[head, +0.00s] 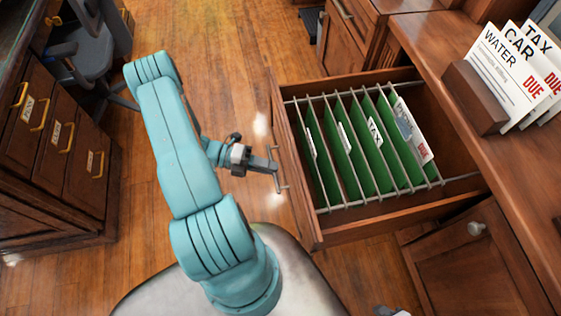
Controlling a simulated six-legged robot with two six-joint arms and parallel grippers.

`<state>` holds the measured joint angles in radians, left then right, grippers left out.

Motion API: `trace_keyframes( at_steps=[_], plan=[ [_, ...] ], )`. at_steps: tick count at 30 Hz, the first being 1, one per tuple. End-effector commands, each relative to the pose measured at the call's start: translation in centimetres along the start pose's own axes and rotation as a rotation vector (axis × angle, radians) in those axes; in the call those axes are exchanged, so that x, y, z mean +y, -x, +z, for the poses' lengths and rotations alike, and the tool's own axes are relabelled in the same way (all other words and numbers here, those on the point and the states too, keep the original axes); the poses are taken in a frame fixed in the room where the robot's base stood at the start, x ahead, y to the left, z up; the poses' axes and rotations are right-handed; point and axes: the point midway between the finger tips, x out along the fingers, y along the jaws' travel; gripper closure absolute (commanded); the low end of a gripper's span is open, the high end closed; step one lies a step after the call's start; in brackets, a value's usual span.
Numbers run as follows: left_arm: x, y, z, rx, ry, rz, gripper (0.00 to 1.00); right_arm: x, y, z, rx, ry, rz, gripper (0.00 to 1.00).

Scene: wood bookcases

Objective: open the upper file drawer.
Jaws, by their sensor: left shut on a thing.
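The upper file drawer (309,219) stands pulled out from the wood cabinet on the right. Several green hanging folders (345,150) with white tabs hang from metal rails inside it. A white paper (413,135) with a picture stands behind the folders. My left gripper (273,167) is at the drawer's front and shut on its metal bar handle (279,181). The teal left arm reaches up from the bottom of the view. My right gripper does not clearly show; only a small grey piece appears at the bottom edge.
Marked papers (510,70) stand in a wooden holder (474,97) on the top. Another drawer cabinet (62,150) and a grey chair (84,52) are at left. Wood floor between is clear.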

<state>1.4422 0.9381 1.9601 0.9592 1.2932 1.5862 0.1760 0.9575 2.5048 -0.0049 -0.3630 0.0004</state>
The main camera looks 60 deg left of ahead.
Motion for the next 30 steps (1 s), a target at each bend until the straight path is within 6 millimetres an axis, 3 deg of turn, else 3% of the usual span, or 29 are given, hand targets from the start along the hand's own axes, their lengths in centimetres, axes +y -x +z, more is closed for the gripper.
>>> trace_keyframes(
  at_steps=[7, 23, 24, 26, 30],
  plan=[
    [0.2, 1.3, -0.3, -0.006, 0.000, -0.001, 1.00, -0.1, 0.2, 0.0, 0.000, 0.000, 0.000, 0.57],
    [0.2, 1.4, -0.3, -0.005, -0.001, 0.000, 1.00, -0.1, 0.2, 0.0, 0.000, 0.000, 0.000, 0.57],
    [0.2, 1.4, -0.3, -0.006, -0.001, 0.000, 0.79, -0.1, 0.2, 0.0, 0.000, 0.000, 0.000, 0.57],
    [0.2, 1.4, -0.4, -0.005, -0.001, 0.000, 0.64, -0.1, 0.2, 0.0, 0.000, 0.000, 0.000, 0.57],
    [0.3, 1.4, -0.5, -0.003, 0.000, 0.000, 0.64, -0.1, 0.2, 0.0, 0.000, 0.000, 0.000, 0.57]
  ],
)
